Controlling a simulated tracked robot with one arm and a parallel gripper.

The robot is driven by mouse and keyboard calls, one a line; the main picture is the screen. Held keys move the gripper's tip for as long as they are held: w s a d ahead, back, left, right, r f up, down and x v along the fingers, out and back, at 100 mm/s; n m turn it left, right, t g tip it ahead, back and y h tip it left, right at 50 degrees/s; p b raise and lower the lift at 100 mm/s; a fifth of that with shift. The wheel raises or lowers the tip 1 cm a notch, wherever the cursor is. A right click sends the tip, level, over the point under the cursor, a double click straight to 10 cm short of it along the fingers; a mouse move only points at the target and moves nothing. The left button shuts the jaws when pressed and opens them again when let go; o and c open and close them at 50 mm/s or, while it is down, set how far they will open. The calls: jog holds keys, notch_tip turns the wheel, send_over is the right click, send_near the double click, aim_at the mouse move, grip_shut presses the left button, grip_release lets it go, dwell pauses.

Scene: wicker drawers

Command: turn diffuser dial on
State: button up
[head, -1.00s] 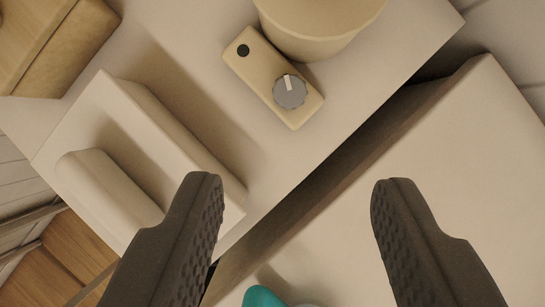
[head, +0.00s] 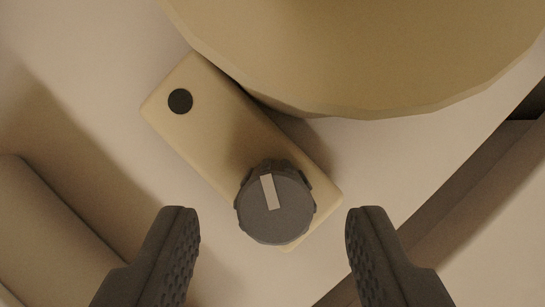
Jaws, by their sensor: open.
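The diffuser's tan base block (head: 215,125) lies diagonally on a pale surface in the head view, with a dark round spot (head: 180,101) at its upper-left end. The grey dial (head: 275,222) sits at the lower-right end of the block. Its light pointer mark points up and slightly left. The large round tan body (head: 370,50) stands against the block at the top. My gripper (head: 272,228) is open, with one dark finger on each side of the dial. Both fingers look apart from the dial, with a gap on each side.
A pale rounded form (head: 45,235) lies at the lower left. On the right, the pale surface ends at a dark gap (head: 440,205), with another pale surface beyond it. The pale surface (head: 80,100) left of the block is clear.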

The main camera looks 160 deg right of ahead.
jog(key=shift+x, duration=0.85)
